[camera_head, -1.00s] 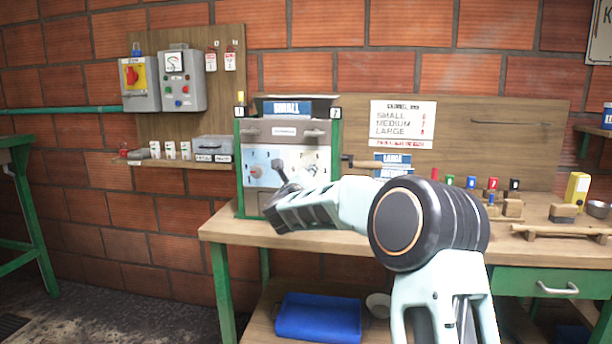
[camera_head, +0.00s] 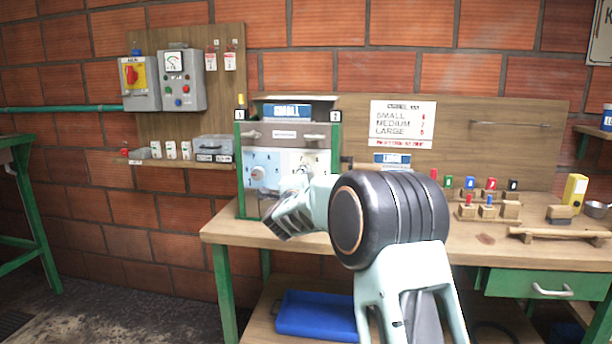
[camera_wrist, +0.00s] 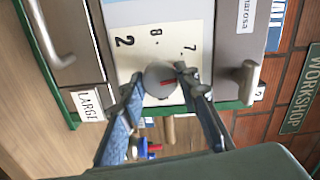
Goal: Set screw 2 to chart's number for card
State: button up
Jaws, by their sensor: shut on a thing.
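A round grey screw knob (camera_wrist: 160,74) with a red mark sits on that plate; the mark lies toward the 7 side. My gripper (camera_wrist: 166,86) is shut on this knob, one finger on each side.
The other screw (camera_head: 257,173) shows at the left of the machine front. Coloured pieces on wooden blocks (camera_head: 487,198) stand right of my arm. A metal handle (camera_wrist: 248,80) projects close to my fingers. A blue tray (camera_head: 316,315) lies below.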

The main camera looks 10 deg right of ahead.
jog(key=shift+n+p, duration=3.85)
jog(key=shift+n, duration=3.95)
jog(key=o, duration=1.2)
jog(key=shift+c, duration=0.2)
jog(key=shift+s, duration=0.1)
jog(key=v, duration=1.2)
